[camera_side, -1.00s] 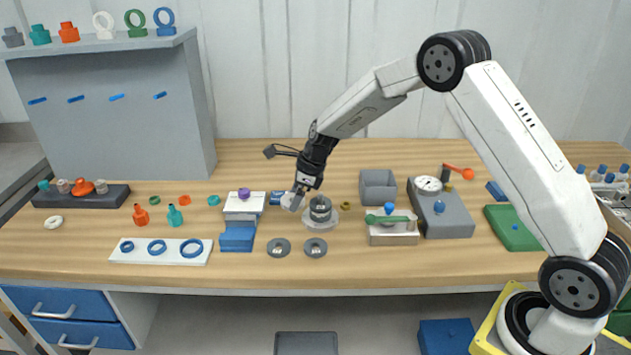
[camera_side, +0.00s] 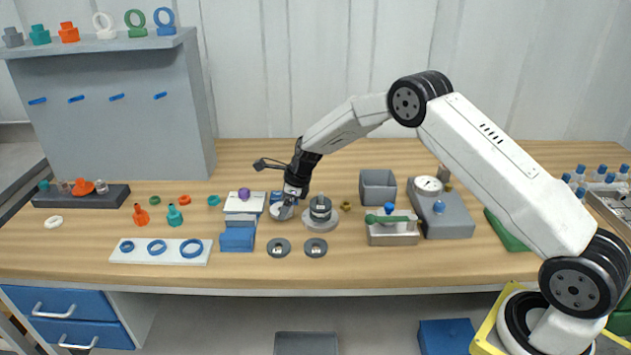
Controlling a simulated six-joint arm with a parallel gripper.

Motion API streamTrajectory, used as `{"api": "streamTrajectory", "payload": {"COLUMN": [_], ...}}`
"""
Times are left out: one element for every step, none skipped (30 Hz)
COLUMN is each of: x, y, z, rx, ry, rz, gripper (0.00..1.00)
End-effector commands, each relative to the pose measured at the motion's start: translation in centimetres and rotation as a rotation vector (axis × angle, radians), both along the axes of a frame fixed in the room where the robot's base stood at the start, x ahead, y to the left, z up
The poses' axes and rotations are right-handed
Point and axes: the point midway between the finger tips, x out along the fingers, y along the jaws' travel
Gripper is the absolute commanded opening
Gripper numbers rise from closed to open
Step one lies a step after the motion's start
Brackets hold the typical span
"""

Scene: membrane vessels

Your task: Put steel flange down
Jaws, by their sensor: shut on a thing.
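My gripper (camera_side: 285,202) is shut on a steel flange (camera_side: 281,212), a pale grey disc at its tip. The flange is low over the table, left of the round metal vessel (camera_side: 320,209) on its light base plate. Whether the flange touches the table cannot be told. The jaws partly hide it. Two dark grey ring-shaped flanges lie flat in front, one on the left (camera_side: 278,247) and one on the right (camera_side: 315,247).
Left of my gripper is a white and blue block stack (camera_side: 238,232) with a purple knob. To the right are a grey open box (camera_side: 377,187), a metal block with a green handle (camera_side: 393,230) and a grey gauge unit (camera_side: 441,212). A white ring board (camera_side: 161,250) lies front left.

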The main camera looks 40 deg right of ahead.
Motion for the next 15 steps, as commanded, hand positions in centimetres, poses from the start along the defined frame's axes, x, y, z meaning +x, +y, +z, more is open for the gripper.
{"api": "streamTrajectory", "payload": {"x": [0.2,0.4,0.3,0.3,0.3,0.3,0.3,0.3,0.3,0.3,0.3,0.3,0.3,0.3,0.4], "y": [0.0,0.0,0.0,0.0,0.0,0.0,0.0,0.0,0.0,0.0,0.0,0.0,0.0,0.0,0.0], "z": [-0.2,-0.4,-0.9,-1.3,-1.7,-2.2,-2.4,-2.7,-3.0,-3.1,-3.3,-3.4,-3.4,-3.4,-3.4], "rx": [0.000,0.000,0.000,0.000,0.000,0.000,0.000,0.001,0.000,0.000,0.000,0.000,0.000,0.000,-0.001], "ry": [-0.002,-0.002,0.001,0.002,0.000,0.000,0.000,-0.001,-0.001,-0.001,-0.001,-0.001,-0.001,-0.001,-0.002], "rz": [0.001,0.001,0.000,-0.001,-0.001,-0.001,-0.001,0.000,0.000,0.000,0.000,0.000,0.000,0.000,-0.001], "gripper": [0.10,0.10,0.10,0.10,0.10,0.10,0.10,0.10,0.10,0.10,0.10,0.10,0.10,0.10,0.10]}}
